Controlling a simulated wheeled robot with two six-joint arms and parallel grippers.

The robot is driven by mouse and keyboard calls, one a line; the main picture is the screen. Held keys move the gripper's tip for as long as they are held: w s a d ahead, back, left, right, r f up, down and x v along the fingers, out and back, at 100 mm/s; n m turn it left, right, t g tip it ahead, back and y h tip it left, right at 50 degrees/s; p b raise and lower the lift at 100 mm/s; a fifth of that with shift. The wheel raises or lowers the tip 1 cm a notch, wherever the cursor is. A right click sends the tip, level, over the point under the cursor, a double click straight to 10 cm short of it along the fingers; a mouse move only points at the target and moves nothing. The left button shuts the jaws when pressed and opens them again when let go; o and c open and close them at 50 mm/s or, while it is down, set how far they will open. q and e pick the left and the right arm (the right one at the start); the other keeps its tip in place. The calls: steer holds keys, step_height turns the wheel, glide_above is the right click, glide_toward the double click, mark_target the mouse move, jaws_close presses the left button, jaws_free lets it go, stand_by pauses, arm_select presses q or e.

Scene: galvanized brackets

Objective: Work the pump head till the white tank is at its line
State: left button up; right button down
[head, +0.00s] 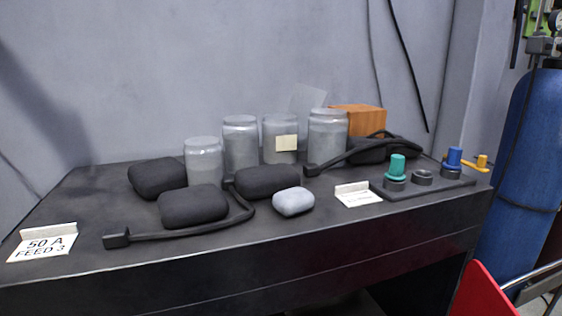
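A dark base plate (425,188) at the right end of the bench carries a teal knob-like head (397,165), a bare dark ring (422,177) and a blue knob-like head (454,157). I cannot tell which of these is the pump head. Several greyish translucent jars stand at the back, among them a short left jar (204,161) and a large right jar (327,137); a jar between them bears a pale yellow note (286,143). I cannot make out a clearly white tank or a fill line. Neither of my grippers is in view.
Dark rounded pads (193,206), a grey pad (293,202) and black cables (180,234) lie on the dark bench (300,232). An orange-brown box (359,120) stands behind. A "50 A FEED 3" card (43,247) sits front left. A blue cylinder (530,170) stands at right.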

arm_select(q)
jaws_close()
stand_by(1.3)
